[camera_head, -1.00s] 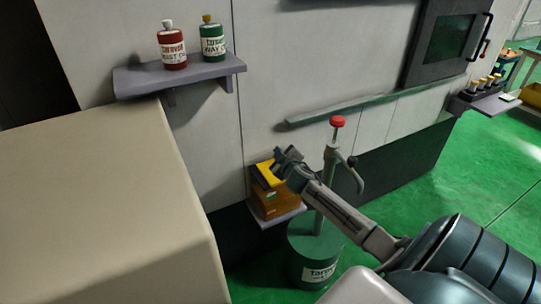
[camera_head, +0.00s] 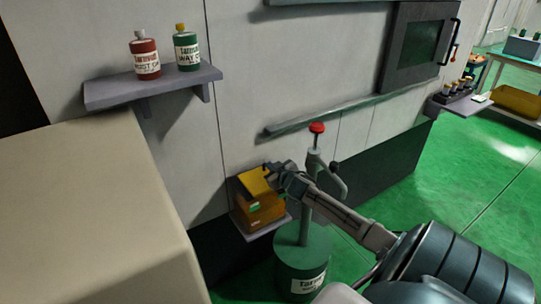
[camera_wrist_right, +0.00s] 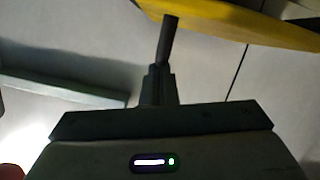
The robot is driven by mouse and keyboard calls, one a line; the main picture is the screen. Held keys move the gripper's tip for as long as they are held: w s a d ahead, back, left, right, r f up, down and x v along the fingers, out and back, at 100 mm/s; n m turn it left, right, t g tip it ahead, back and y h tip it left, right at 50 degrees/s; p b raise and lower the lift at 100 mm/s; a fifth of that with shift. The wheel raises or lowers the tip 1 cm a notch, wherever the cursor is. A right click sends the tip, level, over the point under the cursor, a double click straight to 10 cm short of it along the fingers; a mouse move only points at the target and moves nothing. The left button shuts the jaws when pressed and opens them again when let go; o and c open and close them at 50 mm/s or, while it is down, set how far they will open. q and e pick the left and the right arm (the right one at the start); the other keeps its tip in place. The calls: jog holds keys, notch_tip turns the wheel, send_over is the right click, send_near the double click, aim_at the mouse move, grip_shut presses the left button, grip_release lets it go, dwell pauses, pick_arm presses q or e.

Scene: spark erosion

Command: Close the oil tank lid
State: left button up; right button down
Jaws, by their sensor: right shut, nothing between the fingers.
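The oil tank (camera_head: 262,213) is a small orange box on a low ledge against the machine wall. Its yellow lid (camera_head: 254,182) shows at the top and looks tilted up; its exact angle is hard to tell. My right gripper (camera_head: 270,171) is shut and empty at the lid's upper right edge, in front of part of it. In the right wrist view, the yellow lid (camera_wrist_right: 240,24) crosses the top, and the shut fingertips (camera_wrist_right: 169,28) reach its lower edge. I cannot tell whether they touch. My left gripper is out of view.
A green pump drum (camera_head: 302,262) with a red-knobbed post (camera_head: 317,128) stands right beside the tank, close to my right forearm. A shelf (camera_head: 150,88) with a red and a green bottle is above left. A large beige block (camera_head: 90,210) fills the left.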

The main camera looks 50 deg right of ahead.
dwell(0.4)
jog(key=shift+r+p, duration=0.55)
jog(key=r, duration=0.1)
jog(key=s+a+r+p, duration=0.1)
jog(key=r, duration=0.1)
jog(key=shift+s+a, duration=0.25)
jog(key=shift+s, duration=0.1)
jog(key=v, duration=0.8)
jog(key=shift+d+r+b, duration=0.15)
jog(key=shift+d+b, duration=0.05)
jog(key=shift+b, duration=0.25)
